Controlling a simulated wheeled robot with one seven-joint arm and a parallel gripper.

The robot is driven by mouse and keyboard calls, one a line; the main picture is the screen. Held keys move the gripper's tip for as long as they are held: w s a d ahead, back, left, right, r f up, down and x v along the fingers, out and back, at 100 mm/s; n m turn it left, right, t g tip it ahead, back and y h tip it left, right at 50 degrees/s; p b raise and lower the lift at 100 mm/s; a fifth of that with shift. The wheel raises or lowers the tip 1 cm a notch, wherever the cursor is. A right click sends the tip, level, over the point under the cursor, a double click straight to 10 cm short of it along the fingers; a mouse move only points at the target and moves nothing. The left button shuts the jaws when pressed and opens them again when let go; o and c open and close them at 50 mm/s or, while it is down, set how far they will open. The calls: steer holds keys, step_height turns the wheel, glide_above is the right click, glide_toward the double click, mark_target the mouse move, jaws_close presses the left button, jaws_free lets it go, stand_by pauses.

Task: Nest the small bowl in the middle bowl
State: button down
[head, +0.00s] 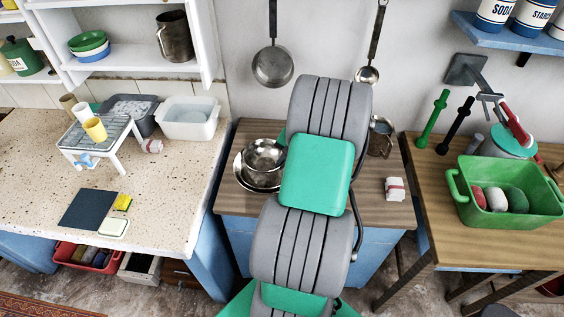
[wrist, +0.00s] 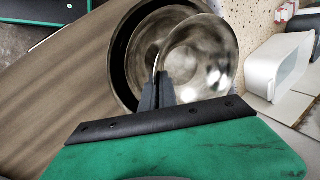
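The small bowl (wrist: 200,62) is shiny metal and shows in the wrist view with its near-left rim between my gripper's dark fingers (wrist: 157,92). The fingers look closed on that rim. In the head view the small bowl (head: 265,156) is tilted a little and sits over a wider metal bowl (head: 239,170). The wider bowl (wrist: 121,52) also shows behind it in the wrist view. Whether the middle bowl is a separate one inside the wider one, and whether the small bowl touches what is below, I cannot tell. My arm hides the gripper in the head view.
The bowls are on a wooden counter (head: 225,205). A metal mug (head: 381,137) and a small wrapped block (head: 395,189) stand to the right. A speckled counter with a white tub (head: 189,133) is at left. A green basin (head: 518,215) is at right.

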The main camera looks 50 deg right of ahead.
steer(key=shift+f, duration=0.15)
stand_by(0.3)
steer(key=shift+f+b, duration=1.15)
steer(key=shift+f, duration=0.55)
steer(key=shift+f, duration=0.1)
steer(key=shift+f+b, duration=0.7)
steer(key=shift+f, duration=0.25)
steer(key=shift+f, duration=0.2)
steer(key=c, duration=1.6)
jaws_free()
steer(key=shift+s+f, duration=0.1)
